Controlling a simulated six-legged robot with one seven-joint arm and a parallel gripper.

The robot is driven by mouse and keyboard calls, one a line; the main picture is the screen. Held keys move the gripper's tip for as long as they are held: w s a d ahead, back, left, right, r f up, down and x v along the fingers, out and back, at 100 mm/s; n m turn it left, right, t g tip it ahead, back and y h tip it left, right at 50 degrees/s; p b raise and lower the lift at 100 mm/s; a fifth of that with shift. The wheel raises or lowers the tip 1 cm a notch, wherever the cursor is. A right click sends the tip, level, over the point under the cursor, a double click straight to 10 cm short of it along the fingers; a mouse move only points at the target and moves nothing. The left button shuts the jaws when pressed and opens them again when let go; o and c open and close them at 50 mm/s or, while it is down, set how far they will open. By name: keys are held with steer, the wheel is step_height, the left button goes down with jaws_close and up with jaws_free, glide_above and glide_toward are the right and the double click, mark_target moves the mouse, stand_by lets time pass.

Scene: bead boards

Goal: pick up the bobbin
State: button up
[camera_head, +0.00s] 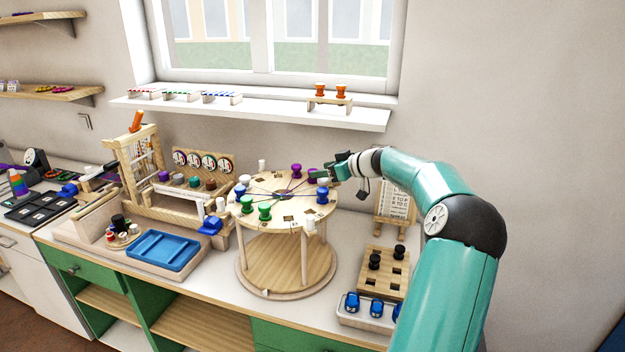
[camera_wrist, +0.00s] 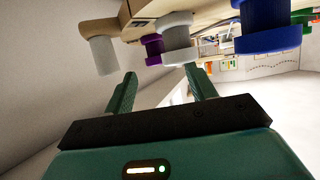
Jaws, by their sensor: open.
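Several bobbins in white, blue, green and purple stand around the round wooden top (camera_head: 283,212) of a two-tier stand. Green bobbins (camera_head: 265,211) are at its front, a blue bobbin (camera_head: 322,195) at its right edge and a purple bobbin (camera_head: 296,171) at the back. My gripper (camera_head: 325,174) is at the right rear edge of the top. In the wrist view my gripper (camera_wrist: 163,84) is open with nothing between its fingers. A white bobbin (camera_wrist: 177,42) is just beyond the fingertips, with a purple bobbin (camera_wrist: 152,48) beside it and a blue bobbin (camera_wrist: 265,28) to the right. Which bobbin is meant cannot be told.
A wooden rack (camera_head: 185,210) and a blue tray (camera_head: 162,250) stand left of the stand. A square peg board (camera_head: 372,285) with black pegs and a box of blue items are at the right front. A window shelf (camera_head: 250,112) runs behind, above the stand.

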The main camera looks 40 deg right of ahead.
mark_target(313, 180)
steer(key=x, duration=0.3)
steer(key=shift+w+d, duration=0.1)
steer(key=shift+w, duration=0.15)
steer(key=c, duration=1.1)
